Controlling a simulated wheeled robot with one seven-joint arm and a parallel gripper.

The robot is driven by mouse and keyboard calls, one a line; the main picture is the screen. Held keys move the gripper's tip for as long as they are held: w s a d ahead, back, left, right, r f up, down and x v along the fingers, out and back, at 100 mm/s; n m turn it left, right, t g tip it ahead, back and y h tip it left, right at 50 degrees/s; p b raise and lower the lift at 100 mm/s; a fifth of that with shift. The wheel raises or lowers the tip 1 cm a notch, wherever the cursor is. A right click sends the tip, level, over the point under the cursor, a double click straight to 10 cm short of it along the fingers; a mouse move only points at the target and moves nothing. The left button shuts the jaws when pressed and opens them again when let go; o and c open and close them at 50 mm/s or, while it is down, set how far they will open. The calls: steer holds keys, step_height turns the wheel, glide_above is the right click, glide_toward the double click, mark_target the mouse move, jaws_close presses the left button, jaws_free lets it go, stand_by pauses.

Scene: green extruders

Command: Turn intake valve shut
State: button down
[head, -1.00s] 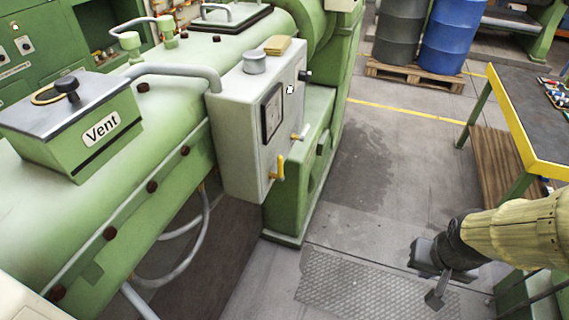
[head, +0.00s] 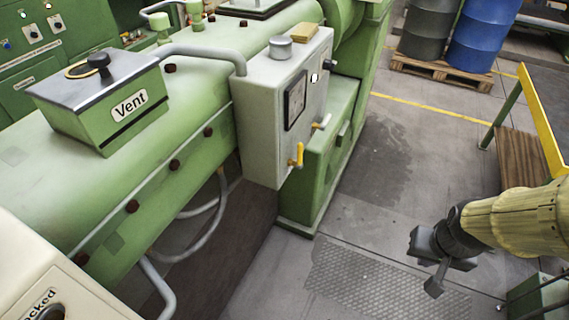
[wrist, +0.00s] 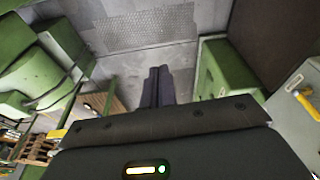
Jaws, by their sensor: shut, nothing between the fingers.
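A grey control box (head: 262,120) is mounted on the side of the green machine. A yellow lever (head: 297,155) hangs on its front face, and a white-handled lever (head: 321,123) sits above and to the right of it. I cannot read which lever is the intake valve. In the wrist view the yellow lever (wrist: 305,100) shows at the right edge on the pale box. My gripper (head: 434,284) is over the floor at the lower right, well apart from both levers. Its two fingers (wrist: 158,84) are together and empty.
A green box marked Vent (head: 130,114) sits on the machine at left. A cream panel (head: 75,290) stands at the lower left front. A yellow-edged table (head: 541,125) is at right. Drums on a pallet (head: 445,72) stand behind. The floor before the control box is clear.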

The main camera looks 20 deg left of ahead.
mark_target(299, 154)
stand_by(0.3)
steer(key=w+a+f+n+t+b, duration=0.1)
steer(key=w+a+f+n+t, duration=0.3)
steer(key=a, duration=0.6)
steer(key=w+a+f+n+t, duration=0.2)
steer(key=w+a+f+n, duration=0.25)
steer(key=w+a, duration=0.35)
steer(key=s+a+r+n+t+y, duration=0.1)
steer(key=s+a+r+n+t, duration=0.1)
steer(key=a, duration=0.5)
steer(key=s+a+r+n+t+y, duration=0.1)
steer(key=s+a+r+n+t, duration=0.2)
steer(key=a+n+t, duration=0.4)
steer(key=shift+s+a+r+n+b, duration=0.35)
steer(key=shift+s+a+n+b, duration=0.15)
steer(key=shift+s+n, duration=0.4)
steer(key=shift+w, duration=0.2)
steer(key=w+p, duration=0.1)
steer(key=w, duration=0.3)
steer(key=w+a+p, duration=0.1)
steer(key=w, duration=0.4)
steer(key=w+p, duration=0.1)
steer(key=w, duration=0.3)
steer(key=shift+w+a+p, duration=0.3)
steer(key=shift+w+a, duration=0.05)
steer(key=shift+w, duration=0.05)
